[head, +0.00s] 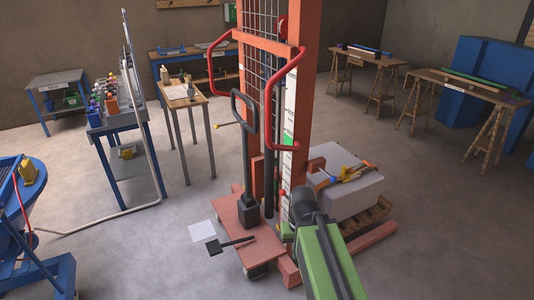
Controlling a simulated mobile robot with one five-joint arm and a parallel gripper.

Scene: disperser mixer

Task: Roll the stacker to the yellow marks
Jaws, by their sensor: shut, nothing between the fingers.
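The orange stacker (300,72) stands upright in the middle of the head view, with a wire-mesh mast guard, two red curved handles and a black tiller handle (249,165). Its orange base plate (243,222) is low over the floor, and a black pedal (214,247) sticks out to the left. A grey box on a wooden pallet (372,221) sits at its right side. My green and black arm reaches up from the bottom edge in front of the stacker's lower right. My gripper cannot be made out. No yellow floor marks show.
A blue-framed bench (124,165) with bottles and a bent metal tube (142,95) stand at left. A wooden table (183,95) stands behind the stacker's left. A blue machine (38,240) is at lower left. Trestle tables (466,85) line the right. Floor at lower right is clear.

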